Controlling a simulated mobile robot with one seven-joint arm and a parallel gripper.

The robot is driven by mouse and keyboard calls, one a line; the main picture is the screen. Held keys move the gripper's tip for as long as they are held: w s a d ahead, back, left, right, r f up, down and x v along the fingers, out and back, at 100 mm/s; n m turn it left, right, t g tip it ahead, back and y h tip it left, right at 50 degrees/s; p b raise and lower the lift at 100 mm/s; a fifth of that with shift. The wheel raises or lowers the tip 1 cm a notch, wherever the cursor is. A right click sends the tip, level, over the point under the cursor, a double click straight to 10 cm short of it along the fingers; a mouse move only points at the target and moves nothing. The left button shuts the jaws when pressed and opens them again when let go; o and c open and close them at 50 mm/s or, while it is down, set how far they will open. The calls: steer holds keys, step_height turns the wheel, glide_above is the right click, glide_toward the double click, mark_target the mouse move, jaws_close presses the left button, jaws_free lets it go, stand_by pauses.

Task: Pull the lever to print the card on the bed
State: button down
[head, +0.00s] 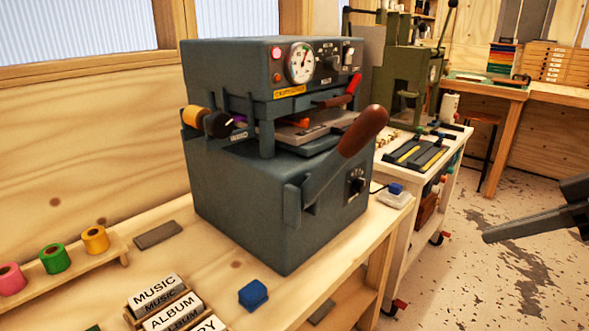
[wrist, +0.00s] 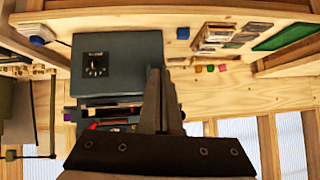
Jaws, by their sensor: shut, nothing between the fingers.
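The dark grey foil press (head: 270,210) stands on the wooden bench. Its lever has a brown handle (head: 362,132) on a grey arm, angled up and to the right at the front. A smaller red-handled lever (head: 352,90) sits above it. The grey bed (head: 318,128) lies in the press opening; I cannot make out a card on it. My gripper (head: 487,236) is shut and empty, at the right over the floor, apart from the lever. In the wrist view my gripper (wrist: 155,72) overlaps the press (wrist: 115,62); the brown handle is not clear there.
Pink, green and yellow foil rolls (head: 55,258) stand in a rack at left. Label blocks (head: 165,305) and a blue block (head: 253,294) lie on the bench before the press. A white cart (head: 425,150) with tools stands right of it. Floor at right is open.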

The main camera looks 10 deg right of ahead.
steer(key=s+d, duration=0.1)
steer(key=s+d+r, duration=0.1)
steer(key=s+d, duration=0.1)
steer(key=shift+d+r+p, duration=0.2)
steer(key=shift+r+p, duration=0.15)
steer(key=shift+r, duration=0.05)
stand_by(1.0)
